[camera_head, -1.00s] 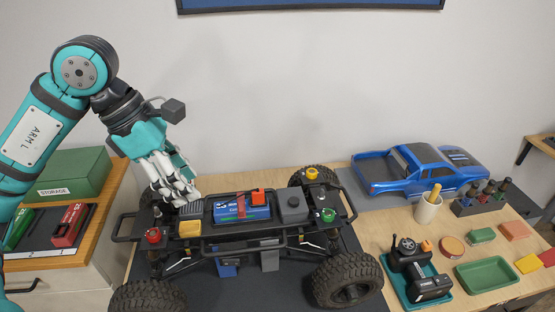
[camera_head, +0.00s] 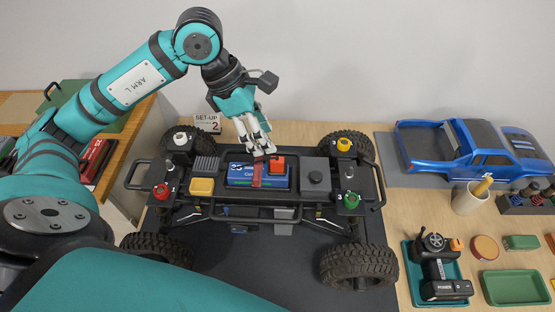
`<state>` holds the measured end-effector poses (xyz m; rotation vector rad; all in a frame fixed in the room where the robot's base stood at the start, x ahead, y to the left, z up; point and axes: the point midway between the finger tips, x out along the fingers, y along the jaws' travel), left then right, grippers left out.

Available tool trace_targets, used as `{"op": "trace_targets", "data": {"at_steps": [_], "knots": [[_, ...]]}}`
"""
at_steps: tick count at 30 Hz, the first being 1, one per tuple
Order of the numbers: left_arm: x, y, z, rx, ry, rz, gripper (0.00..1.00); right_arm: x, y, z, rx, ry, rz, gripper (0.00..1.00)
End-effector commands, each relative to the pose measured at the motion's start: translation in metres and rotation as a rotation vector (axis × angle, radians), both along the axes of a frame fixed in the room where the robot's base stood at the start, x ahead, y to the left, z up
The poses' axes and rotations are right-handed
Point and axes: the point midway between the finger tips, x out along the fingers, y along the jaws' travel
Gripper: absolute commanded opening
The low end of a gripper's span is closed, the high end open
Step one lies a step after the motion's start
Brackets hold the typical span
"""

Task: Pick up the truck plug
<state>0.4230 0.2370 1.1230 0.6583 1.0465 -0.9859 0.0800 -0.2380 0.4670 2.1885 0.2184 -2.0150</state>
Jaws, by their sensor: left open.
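The truck chassis (camera_head: 213,210) stands on a dark mat, without its body shell. A blue battery (camera_head: 240,181) lies in its middle under a red strap (camera_head: 258,174). An orange-red block (camera_head: 278,162), which looks like the truck plug, sits at the battery's back edge, right of the strap. My left gripper (camera_head: 263,153) is open, its pale fingertips pointing down just behind and left of this block. Whether the fingers touch it I cannot tell. My right gripper is not in view.
Red, white, yellow and green caps stand at the chassis corners. A blue body shell (camera_head: 455,150), a cup (camera_head: 467,200), a controller in a teal tray (camera_head: 461,296) and a green tray (camera_head: 512,288) are on the right. A set-up sign (camera_head: 207,122) stands behind the truck.

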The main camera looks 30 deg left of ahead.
Motion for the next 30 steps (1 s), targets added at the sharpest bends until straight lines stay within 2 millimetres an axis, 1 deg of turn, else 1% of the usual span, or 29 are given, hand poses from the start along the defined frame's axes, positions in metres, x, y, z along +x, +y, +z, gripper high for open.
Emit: {"op": "trace_targets", "data": {"at_steps": [1, 3, 7, 10, 14, 18, 22, 27, 29, 30], "knots": [[0.001, -0.003, -0.006, -0.002, 0.004, -0.001, 0.44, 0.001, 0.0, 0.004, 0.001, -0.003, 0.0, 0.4], [0.002, -0.006, -0.014, -0.001, 0.003, 0.0, 0.44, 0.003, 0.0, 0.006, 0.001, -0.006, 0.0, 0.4], [0.004, -0.008, -0.021, -0.001, 0.0, 0.001, 0.44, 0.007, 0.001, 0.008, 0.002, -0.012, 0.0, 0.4], [0.003, -0.011, -0.028, -0.001, 0.004, 0.001, 0.44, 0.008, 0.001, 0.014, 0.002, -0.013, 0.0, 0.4], [0.002, -0.017, -0.046, -0.002, 0.007, 0.0, 0.44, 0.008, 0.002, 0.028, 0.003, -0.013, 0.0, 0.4], [0.006, -0.023, -0.064, -0.002, 0.002, 0.0, 0.44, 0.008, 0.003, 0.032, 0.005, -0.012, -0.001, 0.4], [0.008, -0.025, -0.071, -0.001, -0.001, 0.0, 0.44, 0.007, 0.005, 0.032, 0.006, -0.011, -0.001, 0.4], [0.008, -0.025, -0.071, -0.001, -0.001, 0.0, 0.44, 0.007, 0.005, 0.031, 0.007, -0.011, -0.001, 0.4], [0.008, -0.025, -0.071, -0.001, -0.001, 0.0, 0.38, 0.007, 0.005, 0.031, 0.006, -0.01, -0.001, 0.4], [0.008, -0.025, -0.071, 0.0, -0.001, 0.0, 0.32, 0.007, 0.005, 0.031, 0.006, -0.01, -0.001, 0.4]]}}
